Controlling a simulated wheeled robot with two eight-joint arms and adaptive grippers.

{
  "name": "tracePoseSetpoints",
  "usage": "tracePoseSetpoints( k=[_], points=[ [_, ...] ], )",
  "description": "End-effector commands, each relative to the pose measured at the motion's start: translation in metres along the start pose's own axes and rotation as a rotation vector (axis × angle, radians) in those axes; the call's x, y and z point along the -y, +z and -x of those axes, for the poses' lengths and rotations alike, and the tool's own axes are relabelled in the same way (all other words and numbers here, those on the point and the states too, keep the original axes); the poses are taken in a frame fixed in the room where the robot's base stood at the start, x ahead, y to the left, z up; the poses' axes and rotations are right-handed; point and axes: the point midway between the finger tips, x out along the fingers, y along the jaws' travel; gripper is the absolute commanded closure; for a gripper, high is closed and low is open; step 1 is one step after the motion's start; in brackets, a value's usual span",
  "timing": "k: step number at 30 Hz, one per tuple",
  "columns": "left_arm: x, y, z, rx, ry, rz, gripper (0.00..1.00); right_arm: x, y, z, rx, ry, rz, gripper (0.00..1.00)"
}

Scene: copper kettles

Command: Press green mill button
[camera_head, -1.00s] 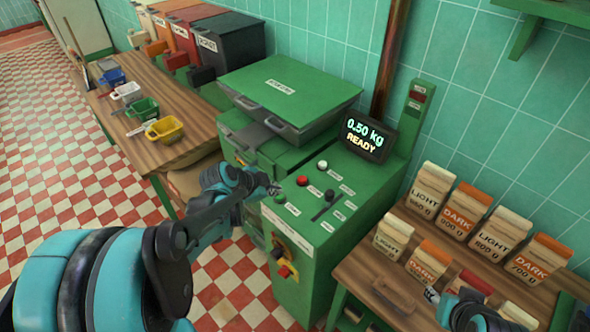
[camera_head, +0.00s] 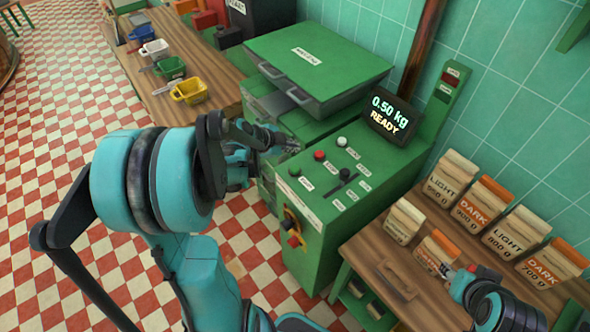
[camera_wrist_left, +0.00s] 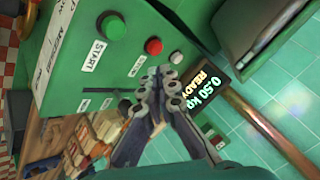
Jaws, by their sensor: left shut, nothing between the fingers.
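The green mill (camera_head: 345,200) has a sloped control panel with a green button (camera_head: 295,171) at its near left. In the left wrist view the green button (camera_wrist_left: 113,27) is round, dark-rimmed and labelled START. A red button (camera_head: 319,155) and a white knob (camera_head: 341,141) follow along the row. My left gripper (camera_head: 290,147) is shut and empty, above the panel's left edge, behind the green button in the head view. In the left wrist view its closed fingers (camera_wrist_left: 160,82) appear apart from the green button. My right gripper (camera_head: 448,272) is near the coffee bags; its fingers are too small to judge.
The display (camera_head: 389,114) reads 0.50 kg READY. A black slider (camera_head: 345,175) stands on the panel. A green lidded box (camera_head: 312,62) sits behind the panel. Coffee bags (camera_head: 449,180) stand on the right wooden table. Coloured bins (camera_head: 189,90) sit on the left counter.

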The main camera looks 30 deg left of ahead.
Motion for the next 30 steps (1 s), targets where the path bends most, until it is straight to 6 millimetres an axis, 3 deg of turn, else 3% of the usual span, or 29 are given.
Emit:
tracePoseSetpoints(
  k=[15, 30],
  points=[
    [-0.036, 0.036, -0.049, 0.000, 0.000, 0.000, 1.00, 0.000, 0.034, -0.048, 0.000, 0.000, 0.000, 0.60],
    [-0.037, 0.037, -0.051, 0.000, 0.000, 0.000, 1.00, 0.000, 0.035, -0.050, 0.000, 0.000, 0.000, 0.60]
  ],
)
